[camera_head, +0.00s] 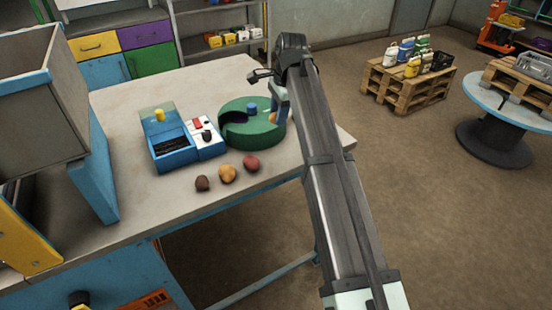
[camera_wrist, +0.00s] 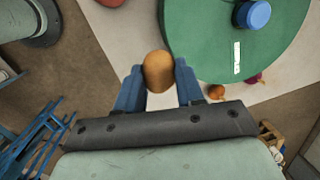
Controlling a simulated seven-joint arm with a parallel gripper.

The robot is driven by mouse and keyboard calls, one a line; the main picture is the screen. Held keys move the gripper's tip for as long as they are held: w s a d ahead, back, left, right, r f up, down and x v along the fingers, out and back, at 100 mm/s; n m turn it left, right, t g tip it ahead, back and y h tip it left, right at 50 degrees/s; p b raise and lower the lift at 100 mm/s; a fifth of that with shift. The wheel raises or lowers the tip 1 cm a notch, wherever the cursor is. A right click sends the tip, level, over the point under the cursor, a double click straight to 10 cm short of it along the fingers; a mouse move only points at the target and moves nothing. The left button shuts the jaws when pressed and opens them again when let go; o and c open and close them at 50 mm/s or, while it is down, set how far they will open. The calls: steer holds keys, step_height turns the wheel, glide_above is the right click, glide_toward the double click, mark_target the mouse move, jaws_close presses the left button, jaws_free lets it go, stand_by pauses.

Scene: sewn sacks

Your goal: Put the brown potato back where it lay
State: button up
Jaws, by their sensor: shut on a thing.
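My gripper (camera_wrist: 158,88) is shut on an orange-brown, potato-like lump (camera_wrist: 158,72), beside the green round container (camera_wrist: 195,42). In the head view my gripper (camera_head: 277,110) is at the container's right side, with the lump (camera_head: 272,118) partly hidden. A dark brown potato (camera_head: 202,183) lies on the table, left of a yellow-brown one (camera_head: 227,173) and a red one (camera_head: 251,163). Which potato the task calls brown is not certain. The green container (camera_head: 255,137) has a blue knob and a dark opening at its left.
A blue box (camera_head: 172,148) and a white panel with a red switch (camera_head: 203,134) stand left of the container. A small orange thing (camera_wrist: 217,91) and a magenta one (camera_wrist: 255,78) lie by its edge. The table front (camera_head: 150,205) is clear.

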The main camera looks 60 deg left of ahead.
steer(key=s+d, duration=0.1)
steer(key=d, duration=0.2)
steer(key=n, duration=0.3)
glide_toward(276, 158)
steer(key=shift+s+a+f, duration=0.1)
steer(key=shift+a+f, duration=0.05)
steer(key=shift+f, duration=0.8)
steer(key=shift+a+f, duration=0.15)
steer(key=shift+f, duration=0.8)
steer(key=shift+s+a+f, duration=0.1)
steer(key=shift+a+f, duration=0.05)
steer(key=shift+f, duration=0.8)
steer(key=shift+f, duration=0.2)
steer(key=o, duration=1.1)
steer(key=shift+r, duration=0.1)
steer(key=r, duration=0.4)
steer(key=w+d+r, duration=0.1)
steer(key=r, duration=0.7)
steer(key=shift+w+d, duration=0.2)
steer(key=shift+d, duration=0.05)
